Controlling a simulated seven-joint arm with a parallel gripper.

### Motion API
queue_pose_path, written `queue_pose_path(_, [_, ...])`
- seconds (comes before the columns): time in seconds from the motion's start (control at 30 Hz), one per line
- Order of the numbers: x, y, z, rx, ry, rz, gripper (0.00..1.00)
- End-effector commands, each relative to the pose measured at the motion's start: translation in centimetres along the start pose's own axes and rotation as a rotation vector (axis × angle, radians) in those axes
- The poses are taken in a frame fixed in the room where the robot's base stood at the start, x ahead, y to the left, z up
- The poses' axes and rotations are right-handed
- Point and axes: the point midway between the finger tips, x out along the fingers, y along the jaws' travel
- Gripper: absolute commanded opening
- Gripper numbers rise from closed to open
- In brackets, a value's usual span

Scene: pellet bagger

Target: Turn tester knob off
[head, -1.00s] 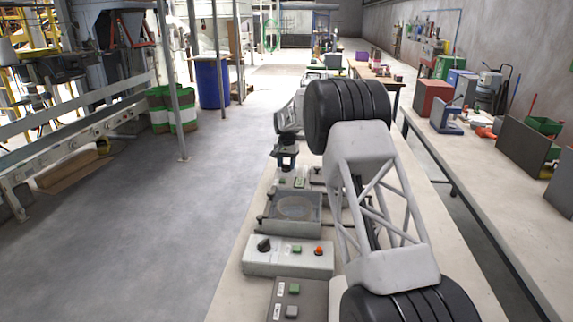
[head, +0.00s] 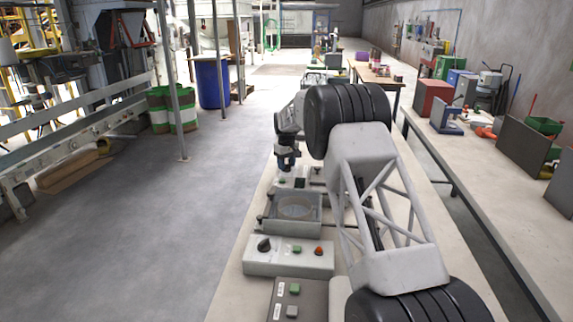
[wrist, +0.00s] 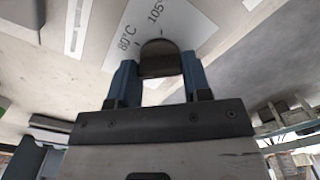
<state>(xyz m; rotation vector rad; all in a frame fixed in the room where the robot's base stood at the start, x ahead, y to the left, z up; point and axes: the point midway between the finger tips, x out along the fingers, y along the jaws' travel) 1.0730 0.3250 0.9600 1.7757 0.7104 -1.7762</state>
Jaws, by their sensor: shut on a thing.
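The knob (wrist: 160,58) is dark with a rounded top. In the wrist view it stands against a pale panel (wrist: 190,22) printed with "80°C" and "105°". My gripper (wrist: 160,70) has its blue fingers on either side of the knob and is shut on it. In the head view my gripper (head: 287,160) points down over the far end of the row of devices on the bench. The knob it holds is hidden there.
A tray-like device with a round glass (head: 296,208) stands nearer on the bench. In front is a grey control box (head: 288,262) with a black knob, a green button and an orange one. A dark button box (head: 284,303) is nearest.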

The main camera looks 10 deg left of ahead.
Motion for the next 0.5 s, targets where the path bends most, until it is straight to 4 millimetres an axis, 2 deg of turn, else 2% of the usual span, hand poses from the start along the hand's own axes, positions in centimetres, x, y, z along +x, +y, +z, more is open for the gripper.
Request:
queue_pose_path(0.2, [-0.02, -0.01, 0.00, -0.164, 0.000, 0.000, 0.21])
queue_pose_path(0.5, [-0.03, -0.02, 0.01, -0.284, 0.000, 0.000, 0.21])
